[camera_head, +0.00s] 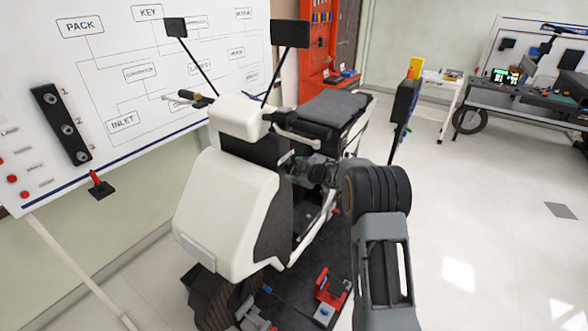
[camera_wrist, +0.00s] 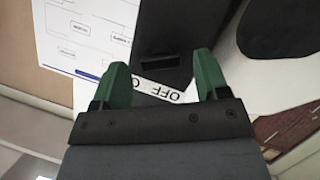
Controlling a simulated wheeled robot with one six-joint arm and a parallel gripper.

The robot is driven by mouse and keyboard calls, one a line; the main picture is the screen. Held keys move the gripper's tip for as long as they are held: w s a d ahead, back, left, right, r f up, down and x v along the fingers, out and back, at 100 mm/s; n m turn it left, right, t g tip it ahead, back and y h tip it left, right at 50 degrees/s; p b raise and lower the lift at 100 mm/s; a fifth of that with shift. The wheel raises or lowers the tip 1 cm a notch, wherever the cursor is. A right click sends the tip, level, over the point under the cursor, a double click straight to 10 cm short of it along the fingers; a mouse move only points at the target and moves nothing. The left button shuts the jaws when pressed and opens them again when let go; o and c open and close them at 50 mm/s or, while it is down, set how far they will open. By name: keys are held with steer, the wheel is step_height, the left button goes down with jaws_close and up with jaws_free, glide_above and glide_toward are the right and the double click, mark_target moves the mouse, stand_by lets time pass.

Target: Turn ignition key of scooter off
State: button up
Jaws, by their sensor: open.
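The white scooter (camera_head: 225,205) with a black seat (camera_head: 332,107) stands in the middle of the head view. My arm reaches in from the right, with its wrist at the scooter's dark column behind the front shield. In the wrist view my gripper (camera_wrist: 161,64) is open, its two green fingers apart with nothing between them. Beyond the fingers is a dark panel (camera_wrist: 165,20) with a small dark raised block (camera_wrist: 158,60), which may be the ignition key. A white label (camera_wrist: 165,90) reading OFF, upside down, shows between the fingers; its left part is partly hidden.
A whiteboard (camera_head: 95,75) with a diagram stands left. Mirrors on stalks (camera_head: 290,34) rise from the scooter. A dark upright panel (camera_head: 404,102) stands right of the seat. Red and blue parts (camera_head: 330,288) lie low by the scooter. The floor (camera_head: 480,220) at right is mostly clear.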

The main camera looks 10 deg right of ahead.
steer(key=shift+w+a+f, duration=0.2)
steer(key=shift+w+a, duration=0.15)
steer(key=shift+w, duration=0.1)
steer(key=c, duration=0.9)
